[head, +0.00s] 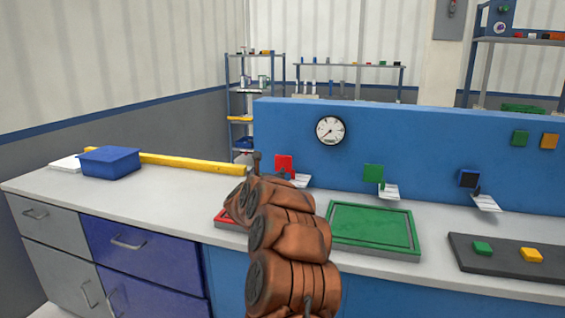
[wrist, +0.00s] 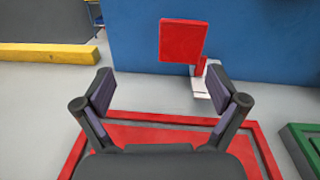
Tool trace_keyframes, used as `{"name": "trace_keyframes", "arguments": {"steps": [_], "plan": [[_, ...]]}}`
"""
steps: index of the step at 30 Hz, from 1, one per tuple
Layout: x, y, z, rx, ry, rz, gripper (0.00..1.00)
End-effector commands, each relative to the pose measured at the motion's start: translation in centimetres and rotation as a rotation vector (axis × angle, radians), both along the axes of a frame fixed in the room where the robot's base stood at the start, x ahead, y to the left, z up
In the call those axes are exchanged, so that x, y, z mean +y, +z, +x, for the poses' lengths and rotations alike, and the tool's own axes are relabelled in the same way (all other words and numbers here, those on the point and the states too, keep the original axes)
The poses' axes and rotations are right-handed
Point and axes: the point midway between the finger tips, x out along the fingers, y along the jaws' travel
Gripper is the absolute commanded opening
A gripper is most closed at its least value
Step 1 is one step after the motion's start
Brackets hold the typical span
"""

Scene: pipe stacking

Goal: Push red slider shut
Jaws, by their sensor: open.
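The red slider (head: 284,163) is a red square block on the blue upright panel (head: 420,150), at the left of a row of coloured sliders. In the wrist view the red slider (wrist: 182,41) stands ahead of my gripper, a little right of centre, with a small red part and a pale tag (wrist: 200,84) below it. My gripper (wrist: 160,88) is open and empty, its fingers spread apart and not touching the slider. In the head view my arm hides the gripper's fingers and much of the red tray.
A red-rimmed tray (wrist: 163,118) lies under my gripper, with a green tray (head: 372,228) to its right. A yellow bar (head: 195,162) and blue bin (head: 110,161) lie left. The left worktop is mostly clear.

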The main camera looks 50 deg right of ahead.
Motion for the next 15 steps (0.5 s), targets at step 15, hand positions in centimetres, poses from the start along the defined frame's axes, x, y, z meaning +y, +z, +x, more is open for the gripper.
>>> {"name": "trace_keyframes", "arguments": {"steps": [15], "plan": [[-4.8, -0.1, -0.4, -0.077, -0.081, 0.010, 0.96]]}}
